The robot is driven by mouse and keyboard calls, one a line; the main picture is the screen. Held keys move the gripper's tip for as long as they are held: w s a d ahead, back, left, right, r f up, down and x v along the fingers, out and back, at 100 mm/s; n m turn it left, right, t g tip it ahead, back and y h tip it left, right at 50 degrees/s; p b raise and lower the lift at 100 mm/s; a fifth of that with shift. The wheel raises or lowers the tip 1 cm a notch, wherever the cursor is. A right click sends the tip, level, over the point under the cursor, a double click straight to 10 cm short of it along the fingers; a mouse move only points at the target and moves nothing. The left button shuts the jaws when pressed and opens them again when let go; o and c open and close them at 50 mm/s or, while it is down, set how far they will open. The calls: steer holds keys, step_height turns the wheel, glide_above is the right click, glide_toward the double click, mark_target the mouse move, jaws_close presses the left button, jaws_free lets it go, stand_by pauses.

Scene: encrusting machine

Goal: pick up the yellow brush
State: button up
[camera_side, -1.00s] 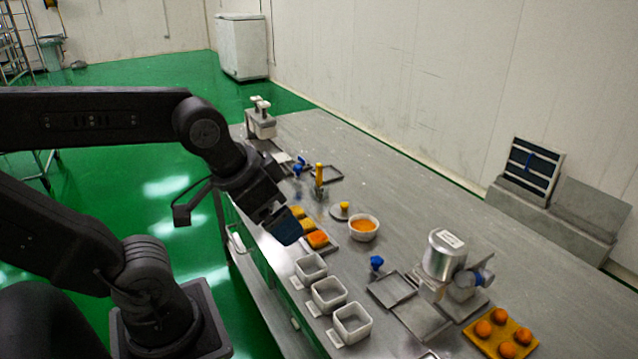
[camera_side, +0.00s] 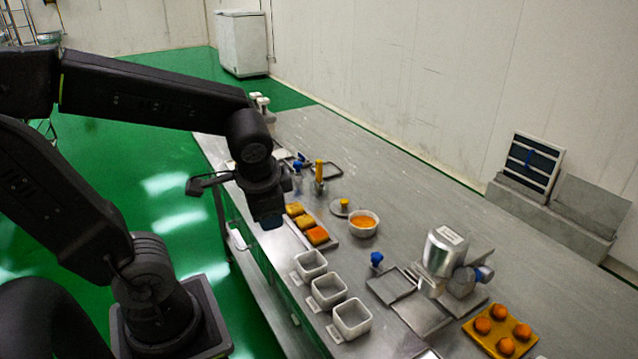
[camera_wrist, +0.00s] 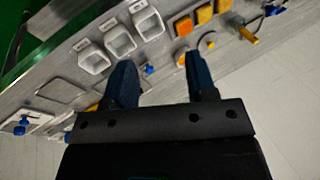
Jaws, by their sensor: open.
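The yellow brush (camera_side: 319,171) stands upright on the steel table, its yellow handle up and its lower end grey. In the wrist view a yellow handle (camera_wrist: 249,36), which looks like the brush, lies toward the upper right. My gripper (camera_side: 270,222) hangs above the near edge of the table, to the left of and nearer than the brush, apart from it. In the wrist view my gripper (camera_wrist: 160,70) shows two blue fingers spread apart with nothing between them.
Orange and yellow blocks (camera_side: 317,235) lie on a tray near my gripper. A white bowl (camera_side: 363,230) and a round lid with a yellow knob (camera_side: 344,203) stand close to the brush. Several white square cups (camera_side: 351,320) line the near edge.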

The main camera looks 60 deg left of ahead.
steer(key=w+a+f+m+g+y, duration=0.1)
steer(key=a+f+m+g+y, duration=0.15)
steer(key=a, duration=0.25)
steer(key=w+a+f+m+g+y, duration=0.1)
steer(key=w+a+m+y, duration=0.15)
steer(key=a, duration=0.25)
steer(key=m+t+y, duration=0.6)
steer(key=m+t, duration=0.6)
steer(key=m, duration=0.6)
glide_toward(319, 171)
steer(key=x, duration=0.5)
steer(key=shift+s+a+r, duration=0.15)
steer(key=shift+a, duration=0.35)
steer(key=shift+w+d+x, duration=0.1)
steer(key=shift+w+x, duration=0.05)
steer(key=shift+x, duration=1.2)
steer(key=shift+w+d+x, duration=0.1)
steer(key=shift+w+x, duration=0.05)
steer(key=shift+x, duration=1.2)
steer(key=shift+c, duration=0.3)
jaws_close()
